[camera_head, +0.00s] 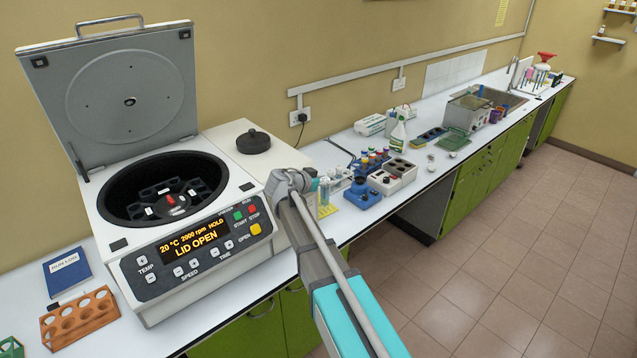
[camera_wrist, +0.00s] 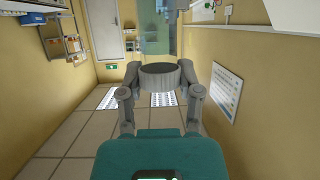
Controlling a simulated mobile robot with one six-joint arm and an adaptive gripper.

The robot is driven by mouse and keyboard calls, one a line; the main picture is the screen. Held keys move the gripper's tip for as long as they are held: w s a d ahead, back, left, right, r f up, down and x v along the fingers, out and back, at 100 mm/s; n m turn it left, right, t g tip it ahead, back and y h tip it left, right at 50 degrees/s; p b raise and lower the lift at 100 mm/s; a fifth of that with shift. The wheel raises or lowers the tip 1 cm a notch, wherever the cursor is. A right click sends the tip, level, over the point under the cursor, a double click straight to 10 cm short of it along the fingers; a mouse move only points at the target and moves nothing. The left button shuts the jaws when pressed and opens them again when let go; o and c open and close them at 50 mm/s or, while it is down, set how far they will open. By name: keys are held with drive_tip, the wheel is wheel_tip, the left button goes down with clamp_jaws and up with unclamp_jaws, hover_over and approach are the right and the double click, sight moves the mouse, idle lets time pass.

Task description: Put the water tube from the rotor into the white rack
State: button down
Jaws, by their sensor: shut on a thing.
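The centrifuge (camera_head: 185,245) stands at the left with its lid raised and its display reading LID OPEN. Its dark rotor (camera_head: 150,192) shows inside the bowl, with small white and red parts on it. My gripper (camera_wrist: 158,78) is shut on a grey, round-ended thing; a clear, bluish body (camera_wrist: 157,38) shows behind it. I take it to be the water tube, but no label is legible. In the head view my arm partly hides the gripper, right of the centrifuge. A small whitish rack-like thing shows just beyond; I cannot tell whether it is the white rack.
An orange rack (camera_head: 78,320) and a blue notebook (camera_head: 67,270) lie left of the centrifuge. The sink is at the far end.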

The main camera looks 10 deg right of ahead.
wheel_tip(320, 180, down, 13)
drive_tip(key=b, duration=1.2)
drive_tip(key=shift+d+f, duration=0.2)
drive_tip(key=shift+d, duration=0.15)
drive_tip(key=shift+d, duration=0.1)
